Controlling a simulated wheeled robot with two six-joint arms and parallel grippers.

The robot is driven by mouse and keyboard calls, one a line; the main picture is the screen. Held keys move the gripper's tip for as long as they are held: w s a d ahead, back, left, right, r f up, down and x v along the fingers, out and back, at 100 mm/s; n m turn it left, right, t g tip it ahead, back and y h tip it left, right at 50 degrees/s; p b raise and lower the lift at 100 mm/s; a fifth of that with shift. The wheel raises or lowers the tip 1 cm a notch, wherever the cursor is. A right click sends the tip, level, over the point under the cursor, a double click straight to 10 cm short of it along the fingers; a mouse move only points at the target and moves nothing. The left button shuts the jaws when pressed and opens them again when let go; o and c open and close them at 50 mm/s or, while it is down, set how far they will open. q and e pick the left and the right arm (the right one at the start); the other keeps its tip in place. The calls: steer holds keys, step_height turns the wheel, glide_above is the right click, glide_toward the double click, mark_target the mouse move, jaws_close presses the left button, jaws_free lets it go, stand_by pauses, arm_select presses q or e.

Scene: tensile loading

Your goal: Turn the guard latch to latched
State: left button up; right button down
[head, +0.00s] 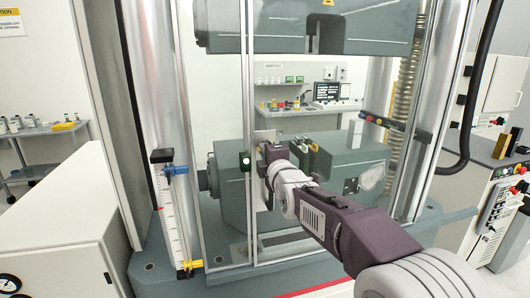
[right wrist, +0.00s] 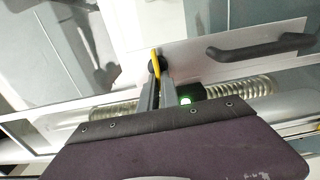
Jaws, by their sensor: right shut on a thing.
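The guard latch shows in the right wrist view as a yellow lever (right wrist: 155,60) on a dark hub, at the edge of a pale plate. My right gripper (right wrist: 161,88) is shut on the latch, with its two grey fingers on either side of the lever. In the head view my right gripper (head: 262,160) reaches to the guard's vertical frame bar (head: 250,80) and hides the latch. A small green light (head: 245,160) glows on a dark box beside the gripper; it also shows in the right wrist view (right wrist: 186,100). My left gripper is not in view.
A dark handle (right wrist: 262,46) sits on the plate near the latch. Coil springs (right wrist: 240,88) lie behind the fingers. The grey test machine (head: 330,160) stands behind the guard. A scale (head: 172,220) with blue and yellow clamps stands left. A control panel (head: 490,215) stands right.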

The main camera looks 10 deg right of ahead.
steer(key=c, duration=1.6)
jaws_free()
steer(key=s+b, duration=0.2)
steer(key=s, duration=0.7)
steer(key=shift+d, duration=0.15)
steer(key=shift+f, duration=0.1)
